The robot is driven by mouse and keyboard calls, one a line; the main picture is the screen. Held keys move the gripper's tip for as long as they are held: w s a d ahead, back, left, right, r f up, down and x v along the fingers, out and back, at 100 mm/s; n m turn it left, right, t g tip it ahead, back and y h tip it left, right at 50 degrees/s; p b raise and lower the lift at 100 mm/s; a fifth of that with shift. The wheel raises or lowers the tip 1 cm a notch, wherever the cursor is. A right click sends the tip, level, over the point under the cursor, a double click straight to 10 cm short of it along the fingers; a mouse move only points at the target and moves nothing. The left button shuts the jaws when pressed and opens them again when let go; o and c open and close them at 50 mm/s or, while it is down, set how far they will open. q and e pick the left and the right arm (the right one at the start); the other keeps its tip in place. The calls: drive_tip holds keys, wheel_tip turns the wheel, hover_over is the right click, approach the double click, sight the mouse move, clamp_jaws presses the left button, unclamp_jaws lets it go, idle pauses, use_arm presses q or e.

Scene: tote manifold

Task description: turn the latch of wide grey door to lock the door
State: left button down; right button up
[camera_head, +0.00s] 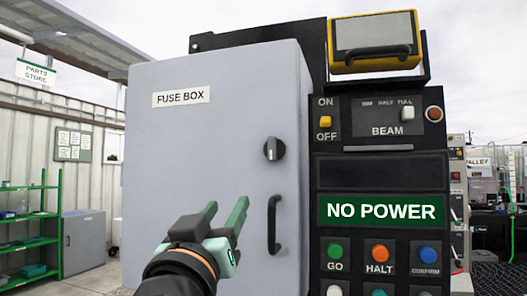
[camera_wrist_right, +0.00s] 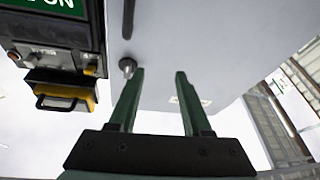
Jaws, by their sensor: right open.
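The wide grey door (camera_head: 185,125) with a "FUSE BOX" label fills the centre of the head view; it looks closed or nearly so. Its latch (camera_head: 273,149) is a dark round knob with a pale mark, near the door's right edge. A black bar handle (camera_head: 273,225) sits below it. My right gripper (camera_head: 226,206) is open and empty, in front of the door, lower left of the latch. In the right wrist view the latch (camera_wrist_right: 127,67) shows just left of the left fingertip of the open gripper (camera_wrist_right: 160,72), not between the fingers. My left gripper is not in view.
A black control panel (camera_head: 380,168) with a "NO POWER" display, switches and buttons adjoins the door on the right. A yellow-framed lamp (camera_head: 374,35) stands on top of it. Green shelves (camera_head: 30,235) and a grey cabinet (camera_head: 84,241) are far left.

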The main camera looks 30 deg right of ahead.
sight(271, 147)
drive_tip(key=s+d+r+m+g+h, duration=0.1)
drive_tip(key=s+r+m+g+h, duration=0.15)
drive_tip(key=s+r+m, duration=0.2)
drive_tip(key=shift+n+t, duration=0.25)
drive_tip(key=shift+n, duration=0.2)
drive_tip(key=p+x, duration=0.1)
drive_tip(key=x, duration=0.2)
drive_tip(key=p+x, duration=0.2)
drive_tip(key=x, duration=0.2)
drive_tip(key=p+x, duration=0.1)
drive_tip(key=x, duration=0.3)
drive_tip(key=shift+r+p, duration=0.3)
drive_tip(key=shift+r, duration=0.05)
drive_tip(key=shift+w+d, duration=0.3)
drive_tip(key=shift+d, duration=0.05)
use_arm(q)
drive_tip(key=r, duration=0.4)
drive_tip(key=shift+w+r, duration=0.35)
drive_tip(key=shift+r, duration=0.05)
use_arm(e)
clamp_jaws()
